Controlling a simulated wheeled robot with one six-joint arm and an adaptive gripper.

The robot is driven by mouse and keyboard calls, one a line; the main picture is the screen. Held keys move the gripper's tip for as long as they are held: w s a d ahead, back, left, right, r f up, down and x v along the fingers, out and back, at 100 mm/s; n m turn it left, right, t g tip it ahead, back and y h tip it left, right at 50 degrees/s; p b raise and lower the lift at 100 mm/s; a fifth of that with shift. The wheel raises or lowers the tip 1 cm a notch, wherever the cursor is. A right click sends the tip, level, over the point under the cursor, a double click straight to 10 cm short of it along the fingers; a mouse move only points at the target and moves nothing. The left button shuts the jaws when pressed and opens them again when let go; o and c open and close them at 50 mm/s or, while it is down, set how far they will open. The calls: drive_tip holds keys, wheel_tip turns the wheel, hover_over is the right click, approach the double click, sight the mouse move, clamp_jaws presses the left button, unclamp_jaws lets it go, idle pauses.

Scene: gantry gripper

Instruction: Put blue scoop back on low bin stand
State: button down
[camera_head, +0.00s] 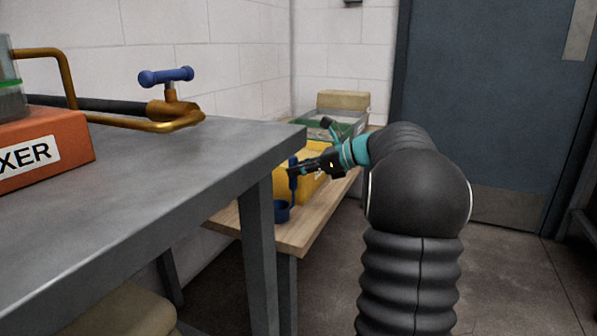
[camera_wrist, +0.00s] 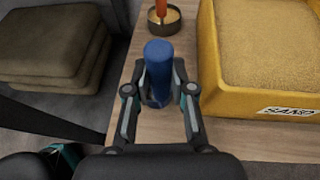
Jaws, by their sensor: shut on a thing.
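The blue scoop (camera_head: 293,183) is upright, with its handle up and its round cup at the bottom, at the near end of the low wooden stand (camera_head: 300,240). My gripper (camera_head: 293,170) is shut on the handle from the right. In the wrist view the blue handle (camera_wrist: 158,60) stands between the two fingers of my gripper (camera_wrist: 160,92), over the wood of the stand (camera_wrist: 125,95). The cup is mostly hidden there. I cannot tell whether it touches the wood.
A yellow bin of sand (camera_wrist: 262,92) stands on the stand, right of the scoop. A round dark dish with an orange handle (camera_wrist: 161,14) is beyond it. A grey workbench (camera_head: 160,185) is close on the left. Stacked sacks (camera_wrist: 50,45) lie lower down. Open floor lies right.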

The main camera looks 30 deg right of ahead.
drive_tip(key=c, duration=1)
unclamp_jaws()
drive_tip(key=shift+f, duration=0.1)
drive_tip(key=p+v, duration=0.2)
drive_tip(key=v, duration=1)
